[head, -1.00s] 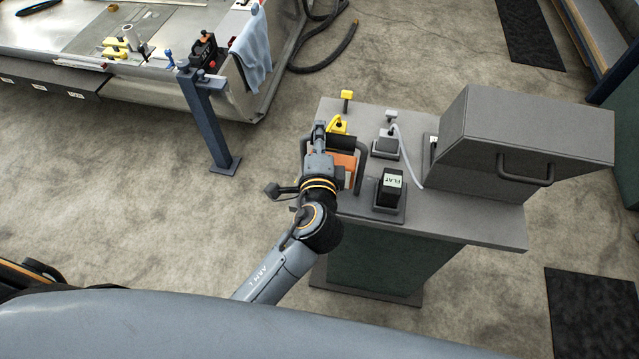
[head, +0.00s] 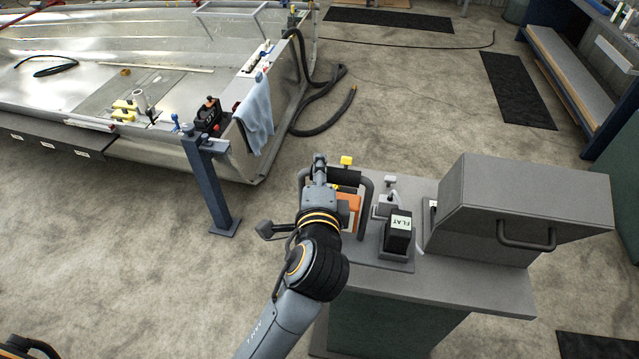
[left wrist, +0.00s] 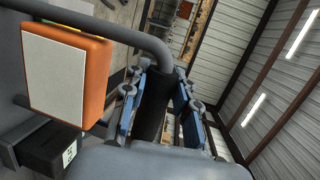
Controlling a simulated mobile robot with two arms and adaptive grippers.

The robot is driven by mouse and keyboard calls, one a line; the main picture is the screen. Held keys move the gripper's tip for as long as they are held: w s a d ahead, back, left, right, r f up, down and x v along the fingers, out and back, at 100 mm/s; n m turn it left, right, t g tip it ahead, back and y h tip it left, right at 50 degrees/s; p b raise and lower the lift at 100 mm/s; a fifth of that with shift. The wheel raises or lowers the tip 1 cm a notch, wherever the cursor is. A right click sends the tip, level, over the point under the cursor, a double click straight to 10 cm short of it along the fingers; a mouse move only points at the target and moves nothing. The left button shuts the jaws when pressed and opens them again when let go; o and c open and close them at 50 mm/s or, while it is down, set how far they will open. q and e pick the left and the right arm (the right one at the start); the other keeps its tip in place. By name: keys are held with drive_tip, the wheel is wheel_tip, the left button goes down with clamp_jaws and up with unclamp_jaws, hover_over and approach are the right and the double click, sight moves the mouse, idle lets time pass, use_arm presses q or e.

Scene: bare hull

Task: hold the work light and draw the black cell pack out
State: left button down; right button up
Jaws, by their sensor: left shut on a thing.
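The work light (head: 350,213) has an orange body in a dark tube frame and is at the left end of the grey bench top. In the left wrist view its orange body with a pale panel (left wrist: 68,72) fills the upper left. My left gripper (head: 319,172) is shut on the frame's tube; its blue fingers (left wrist: 160,100) flank the dark grip. A black cell pack (head: 398,236) labelled FLAT stands upright in a grey holder right of the light. It also shows at lower left in the left wrist view (left wrist: 52,148). My right gripper is out of view.
A grey hooded box (head: 530,210) with a handle covers the bench's right part. A small block with a pale cable (head: 386,205) sits behind the pack. A yellow knob (head: 346,160) shows behind the light. A blue post (head: 208,185) stands left of the bench.

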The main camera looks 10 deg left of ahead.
use_arm(q)
drive_tip(key=shift+r, duration=0.4)
drive_tip(key=shift+f, duration=4.8)
drive_tip(key=shift+f, duration=0.2)
drive_tip(key=shift+f, duration=0.15)
idle(1.1)
